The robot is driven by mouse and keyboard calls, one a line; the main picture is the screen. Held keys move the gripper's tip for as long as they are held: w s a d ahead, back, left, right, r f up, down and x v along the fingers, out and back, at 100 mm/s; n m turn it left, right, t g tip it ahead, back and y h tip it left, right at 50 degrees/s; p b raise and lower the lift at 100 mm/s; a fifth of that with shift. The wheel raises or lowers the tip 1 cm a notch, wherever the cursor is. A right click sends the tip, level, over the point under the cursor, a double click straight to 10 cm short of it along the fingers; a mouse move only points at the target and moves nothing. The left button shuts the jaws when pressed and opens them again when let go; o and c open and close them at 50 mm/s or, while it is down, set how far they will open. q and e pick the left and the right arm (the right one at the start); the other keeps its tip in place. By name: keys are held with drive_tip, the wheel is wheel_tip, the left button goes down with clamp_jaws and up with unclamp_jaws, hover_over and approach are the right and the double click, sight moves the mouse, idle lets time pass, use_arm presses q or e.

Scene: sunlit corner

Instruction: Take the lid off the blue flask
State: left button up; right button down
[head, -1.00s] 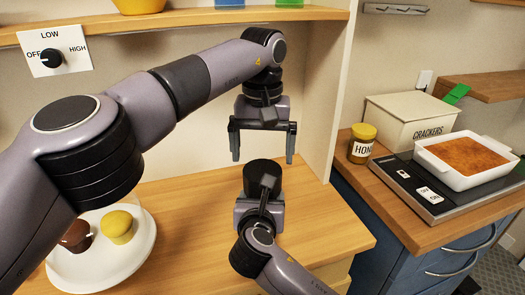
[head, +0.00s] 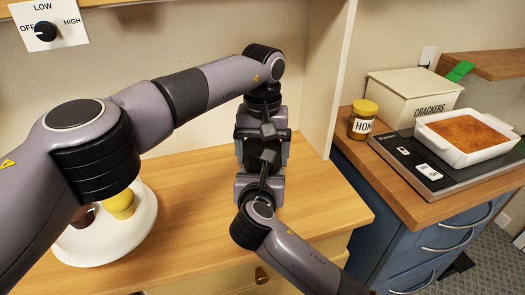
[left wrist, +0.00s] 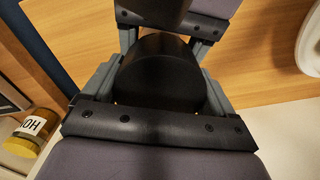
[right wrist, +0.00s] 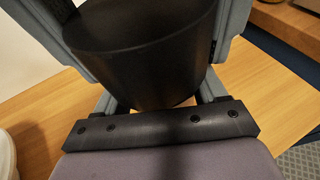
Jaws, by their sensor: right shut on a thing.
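A thick black cylinder, taken as the flask (head: 264,152) with its dark lid, stands upright between my two grippers above the counter; no blue shows in any view. My right gripper (head: 260,181) is shut on it from the near side, and the black side (right wrist: 145,70) fills the space between the fingers in the right wrist view. My left gripper (head: 263,160) has come down from above, its fingers open on either side of the dark round top (left wrist: 160,72). Where lid meets body is hidden.
A white plate (head: 90,248) with a yellow and a brown item lies on the wooden counter at left, under my left arm. On the right counter are a honey jar (head: 362,120), a crackers box (head: 405,97) and a white baking dish (head: 480,152) on a scale.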

use_arm(q)
drive_tip(key=shift+n, duration=1.8)
drive_tip(key=o, duration=0.9)
drive_tip(key=shift+o, duration=0.2)
drive_tip(key=shift+r, duration=0.15)
wheel_tip(320, 180, up, 4)
drive_tip(key=shift+r, duration=0.2)
drive_tip(key=shift+r+n, duration=0.4)
drive_tip(key=shift+r, duration=1.2)
drive_tip(key=shift+f, duration=3.85)
drive_tip(key=shift+c, duration=0.3)
